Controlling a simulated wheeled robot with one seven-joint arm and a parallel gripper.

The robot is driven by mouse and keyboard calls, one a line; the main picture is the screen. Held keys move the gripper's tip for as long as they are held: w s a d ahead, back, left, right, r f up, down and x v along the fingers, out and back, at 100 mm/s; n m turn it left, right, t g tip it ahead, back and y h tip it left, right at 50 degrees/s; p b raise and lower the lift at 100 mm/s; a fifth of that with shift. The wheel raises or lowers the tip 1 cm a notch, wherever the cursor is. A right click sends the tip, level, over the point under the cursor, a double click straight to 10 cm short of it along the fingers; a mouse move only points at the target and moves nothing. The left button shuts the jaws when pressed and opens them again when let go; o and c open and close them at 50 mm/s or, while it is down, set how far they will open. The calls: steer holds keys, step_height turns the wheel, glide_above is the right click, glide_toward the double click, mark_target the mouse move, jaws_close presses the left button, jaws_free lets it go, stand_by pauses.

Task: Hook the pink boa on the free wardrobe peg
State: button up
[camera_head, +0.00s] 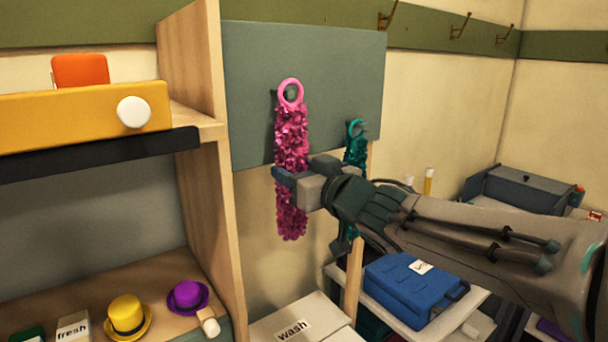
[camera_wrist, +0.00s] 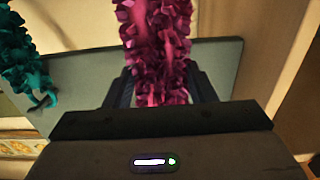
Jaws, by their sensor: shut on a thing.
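The pink boa (camera_head: 291,140) hangs upright in front of the grey-green panel (camera_head: 255,60), with its pink ring (camera_head: 291,93) at the top. A dark peg shows beside the ring; I cannot tell whether the ring is around it. My gripper (camera_head: 284,182) is shut on the boa at about its middle, reaching in from the right. In the wrist view the boa (camera_wrist: 157,50) runs up from between the fingers. A teal boa (camera_head: 355,150) hangs by its ring on the panel to the right, partly hidden behind my gripper.
A wooden shelf (camera_head: 200,70) stands close on the left, with a yellow hat (camera_head: 127,316) and a purple hat (camera_head: 188,297) on its lower board. Below are a box labelled "wash" (camera_head: 293,329) and a blue case (camera_head: 415,290). Several hooks (camera_head: 460,26) line the back wall.

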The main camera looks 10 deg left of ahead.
steer(key=shift+x, duration=0.85)
steer(key=shift+w+a+f, duration=0.4)
steer(key=shift+f, duration=0.1)
steer(key=o, duration=1.1)
steer(key=shift+c, duration=0.2)
